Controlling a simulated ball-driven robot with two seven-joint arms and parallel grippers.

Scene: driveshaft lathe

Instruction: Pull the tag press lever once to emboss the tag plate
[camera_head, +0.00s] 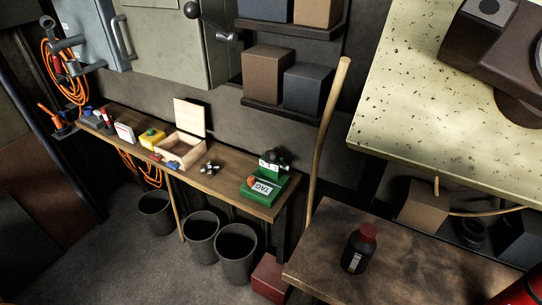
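The tag press (277,193) is a small green device at the right end of the narrow wooden bench, in the middle of the head view. A white plate marked "TAG" (264,187) lies on its front. A dark rounded part (283,157) sits at the top back of the press and may be the lever's knob; the lever itself is too small to make out clearly. A small orange-brown piece (251,182) is at its left side. Neither of my grippers shows in this view.
The wooden bench (230,183) also holds an open wooden box (190,120) and small items. Bins (237,268) stand below. A wooden pole (325,140) leans right of the press. A dark bottle (357,255) stands on a brown table (410,275); a speckled cream surface (425,120) overhangs upper right.

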